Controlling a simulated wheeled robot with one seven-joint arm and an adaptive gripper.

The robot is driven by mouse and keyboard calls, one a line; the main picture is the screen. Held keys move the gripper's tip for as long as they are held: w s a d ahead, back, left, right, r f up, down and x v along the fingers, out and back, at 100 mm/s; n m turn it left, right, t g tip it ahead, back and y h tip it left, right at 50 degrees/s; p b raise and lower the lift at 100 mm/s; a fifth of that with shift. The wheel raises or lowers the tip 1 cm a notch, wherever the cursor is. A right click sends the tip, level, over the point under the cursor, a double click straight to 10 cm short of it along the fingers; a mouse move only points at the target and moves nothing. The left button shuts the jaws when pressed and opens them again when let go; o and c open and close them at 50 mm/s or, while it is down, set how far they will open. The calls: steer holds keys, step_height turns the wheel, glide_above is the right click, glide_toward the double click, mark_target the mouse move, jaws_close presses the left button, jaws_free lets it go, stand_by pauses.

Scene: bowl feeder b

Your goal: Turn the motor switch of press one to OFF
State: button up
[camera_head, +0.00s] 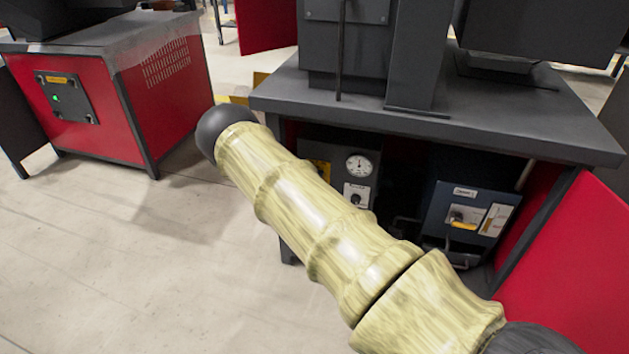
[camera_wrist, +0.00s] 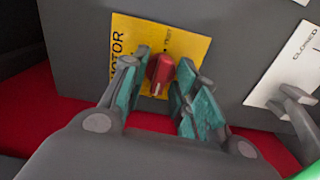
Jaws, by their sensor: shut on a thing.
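The motor switch is a red knob (camera_wrist: 160,70) on a yellow plate (camera_wrist: 190,46) lettered MOTOR, in the wrist view. The letters run up the picture. A pale pointer mark shows at the knob's lower end; smaller lettering near the plate's top is too blurred to read. My gripper (camera_wrist: 164,78) has its green-padded fingers on both sides of the knob, shut on it. In the head view my pale, ribbed arm hides the gripper and the knob. A sliver of the yellow plate (camera_head: 321,168) shows beside the arm, under the press table (camera_head: 440,122).
In the wrist view, a white plate (camera_wrist: 290,70) with a grey lever (camera_wrist: 294,103) stands right of the switch. The head view shows a round gauge (camera_head: 359,165), a blue control box (camera_head: 468,212) and a red door (camera_head: 575,265). Another red machine (camera_head: 150,105) stands left. Floor between is clear.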

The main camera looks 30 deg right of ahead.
steer(key=shift+a+n, duration=0.1)
steer(key=shift+n, duration=0.3)
steer(key=o, duration=0.6)
steer(key=shift+o, duration=0.2)
steer(key=v, duration=1.2)
steer(key=shift+f, duration=0.1)
